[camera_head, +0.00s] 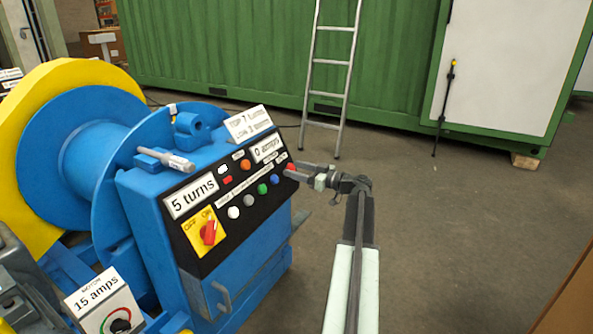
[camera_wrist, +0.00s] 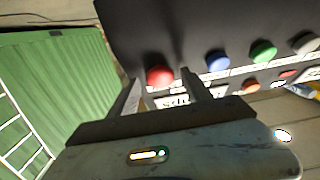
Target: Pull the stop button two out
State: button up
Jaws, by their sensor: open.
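A red round button (camera_wrist: 160,76) sits on the black control panel, at the end of a row of coloured buttons. I take it to be the stop button, but its label is too small and partly hidden to read. My gripper (camera_wrist: 161,90) is open, with one finger on each side of the red button in the wrist view. I cannot tell whether the fingers touch it. In the head view, my gripper (camera_head: 296,173) is at the right end of the panel, and the red button (camera_head: 291,167) shows at its tip.
The panel also bears a red rotary switch (camera_head: 209,232) on a yellow plate. A ladder (camera_head: 329,75) leans on a green container (camera_head: 220,50) behind.

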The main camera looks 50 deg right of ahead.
grip_shut()
jog(key=shift+s+d+r+p, duration=0.15)
jog(key=shift+s+r+p, duration=0.2)
jog(key=shift+s, duration=0.2)
jog(key=shift+f, duration=0.15)
grip_release()
jog(key=v, duration=0.7)
jog(key=shift+s, duration=0.4)
